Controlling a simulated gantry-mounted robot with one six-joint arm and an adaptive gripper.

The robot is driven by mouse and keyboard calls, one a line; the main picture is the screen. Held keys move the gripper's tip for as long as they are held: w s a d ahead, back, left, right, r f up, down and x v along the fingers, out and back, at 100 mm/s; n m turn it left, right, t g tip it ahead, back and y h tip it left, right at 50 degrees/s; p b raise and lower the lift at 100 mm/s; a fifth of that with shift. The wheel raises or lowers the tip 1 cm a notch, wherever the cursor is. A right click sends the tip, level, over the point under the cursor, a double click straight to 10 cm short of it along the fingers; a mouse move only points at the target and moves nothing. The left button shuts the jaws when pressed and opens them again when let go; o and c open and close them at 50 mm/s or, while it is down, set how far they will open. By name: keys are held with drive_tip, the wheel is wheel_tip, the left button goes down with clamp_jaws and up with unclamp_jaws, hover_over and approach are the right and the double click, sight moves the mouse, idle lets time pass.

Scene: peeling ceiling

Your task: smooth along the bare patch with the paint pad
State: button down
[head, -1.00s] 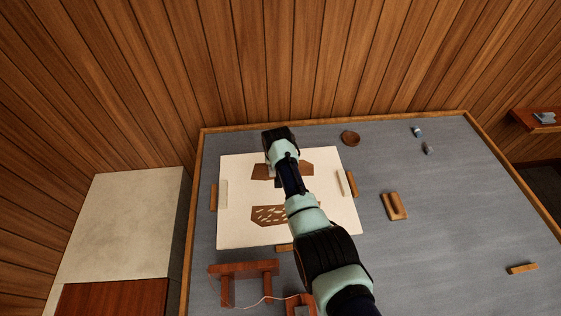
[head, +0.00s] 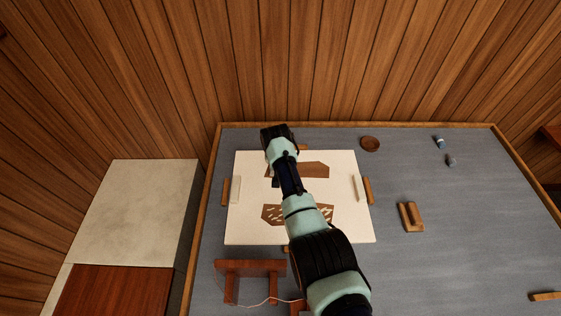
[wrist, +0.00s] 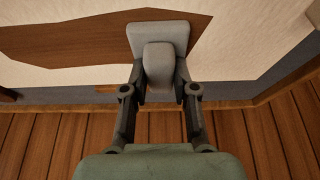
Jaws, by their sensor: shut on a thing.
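The white board (head: 245,228) lies on the grey table and bears a plain brown bare patch (head: 312,169) in its far half. In the wrist view the patch (wrist: 80,38) is a long, pointed brown shape. My gripper (wrist: 158,88) is shut on the handle of the grey paint pad (wrist: 158,36). The pad lies over one end of the patch, overlapping the pale surface beside it. In the head view my arm covers the patch's left end and mostly hides the pad. I cannot tell whether the pad touches the surface.
A second brown patch with pale flecks (head: 325,213) is nearer on the board. Wooden strips (head: 368,190) flank the board. A wooden block (head: 411,217), a round bowl (head: 370,144) and two small items stand right. A wooden stand (head: 250,268) is in front. The right table area is mostly clear.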

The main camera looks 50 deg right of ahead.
sight(268, 168)
drive_tip(key=shift+w+a+f+b, duration=0.3)
drive_tip(key=shift+w+a+b, duration=0.4)
drive_tip(key=shift+w+a, duration=0.25)
drive_tip(key=shift+w+a+r, duration=0.1)
drive_tip(key=shift+w+a, duration=0.1)
drive_tip(key=shift+r, duration=0.1)
wheel_tip(268, 168, up, 7)
drive_tip(key=p, duration=0.6)
